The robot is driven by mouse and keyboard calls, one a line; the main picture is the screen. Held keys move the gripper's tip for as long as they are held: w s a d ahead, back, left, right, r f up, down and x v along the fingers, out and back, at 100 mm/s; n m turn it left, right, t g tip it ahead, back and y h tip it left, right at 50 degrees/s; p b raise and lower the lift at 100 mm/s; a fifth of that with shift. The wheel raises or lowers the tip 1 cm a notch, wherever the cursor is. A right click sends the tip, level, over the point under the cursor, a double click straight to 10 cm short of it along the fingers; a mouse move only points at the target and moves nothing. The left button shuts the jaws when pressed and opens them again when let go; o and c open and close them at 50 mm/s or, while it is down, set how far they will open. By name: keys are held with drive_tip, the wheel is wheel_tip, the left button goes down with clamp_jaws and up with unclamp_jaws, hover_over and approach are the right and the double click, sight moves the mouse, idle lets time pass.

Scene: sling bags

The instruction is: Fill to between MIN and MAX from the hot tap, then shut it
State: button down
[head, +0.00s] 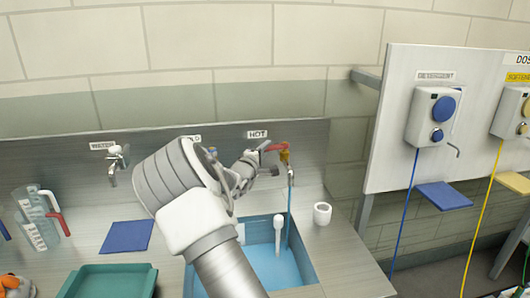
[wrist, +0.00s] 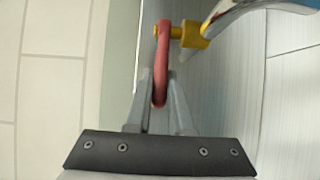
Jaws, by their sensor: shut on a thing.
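The hot tap (head: 291,172), under a HOT label (head: 258,134), has a yellow body and a red lever (head: 274,147). A thin blue stream (head: 289,210) runs from its spout into the sink. Blue water (head: 272,268) stands in the sink around a white upright pipe (head: 279,224). I cannot make out MIN or MAX marks. My gripper (head: 254,160) is at the lever. In the wrist view my gripper (wrist: 161,112) is shut on the red lever (wrist: 161,62), beside the yellow tap body (wrist: 190,34). My arm hides part of the sink's left side.
A WATER tap (head: 117,160) is at the left; my arm mostly hides the cold one. A white cup (head: 322,213) stands right of the sink. Dispensers (head: 433,117) hang at right.

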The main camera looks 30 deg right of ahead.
drive_tip(key=shift+s+r+n+t+y+b, duration=0.1)
drive_tip(key=shift+s+n+t+y+b, duration=0.15)
drive_tip(key=shift+n+t+y+b, duration=0.3)
drive_tip(key=c, duration=0.8)
unclamp_jaws()
drive_tip(key=shift+s, duration=0.1)
drive_tip(key=p+v, duration=0.1)
drive_tip(key=v, duration=1.6)
drive_tip(key=shift+s, duration=0.2)
drive_tip(key=shift+a, duration=0.15)
